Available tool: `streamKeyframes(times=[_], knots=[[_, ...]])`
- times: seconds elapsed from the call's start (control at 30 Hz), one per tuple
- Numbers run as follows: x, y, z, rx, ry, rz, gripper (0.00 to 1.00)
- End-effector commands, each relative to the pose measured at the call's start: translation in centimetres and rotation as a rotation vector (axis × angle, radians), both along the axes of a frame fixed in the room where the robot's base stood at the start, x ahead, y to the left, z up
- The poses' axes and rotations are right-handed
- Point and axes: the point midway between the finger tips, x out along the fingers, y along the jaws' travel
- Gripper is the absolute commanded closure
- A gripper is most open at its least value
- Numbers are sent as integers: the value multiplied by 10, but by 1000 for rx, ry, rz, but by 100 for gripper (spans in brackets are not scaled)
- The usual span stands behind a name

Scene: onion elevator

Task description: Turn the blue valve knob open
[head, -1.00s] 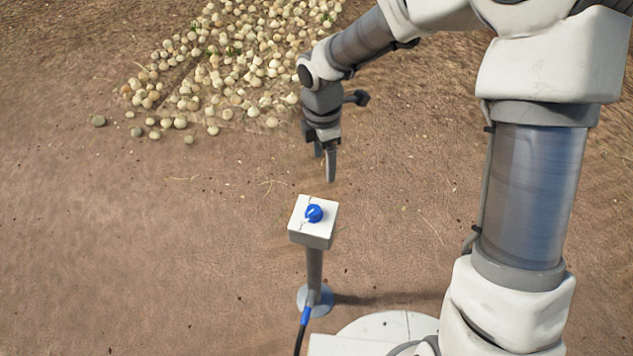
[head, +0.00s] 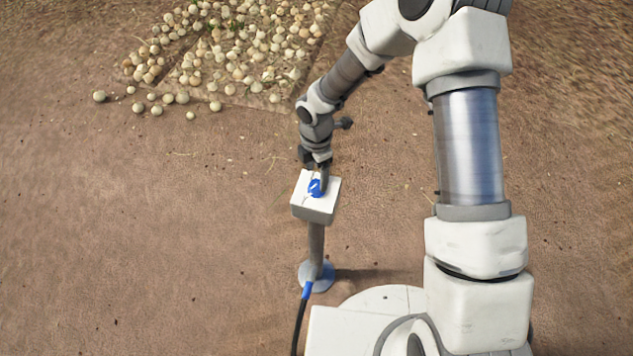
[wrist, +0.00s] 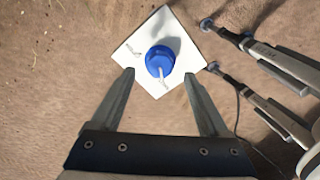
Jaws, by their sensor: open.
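The blue valve knob (head: 316,187) sits on top of a white box (head: 315,212) on a grey post with a round base. In the wrist view the knob (wrist: 160,61) shows a white pointer line running toward the lower right, and the white plate (wrist: 185,35) has small dark markings. My gripper (head: 318,178) is at the box top, its fingers close by the knob. In the wrist view my gripper (wrist: 160,75) is open, with one finger on each side of the knob's near side. I cannot tell whether either finger touches the knob.
Many onions (head: 265,70) lie on the brown soil at the back. A black hose (head: 299,325) with a blue fitting runs from the post base toward the front. The soil left of the post is clear.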

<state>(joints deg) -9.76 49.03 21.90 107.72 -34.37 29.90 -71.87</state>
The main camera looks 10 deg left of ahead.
Motion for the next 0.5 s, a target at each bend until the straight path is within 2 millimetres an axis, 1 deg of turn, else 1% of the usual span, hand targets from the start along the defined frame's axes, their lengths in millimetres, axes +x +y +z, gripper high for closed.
streamKeyframes(times=[0.03, 0.2, 0.33, 0.5], knots=[[-1, 0, -11, -2, 4, 1, 22], [0, 0, -33, -1, 1, 1, 22], [0, 0, -41, -1, 1, 0, 22], [0, 0, -43, -1, -1, -1, 22]])
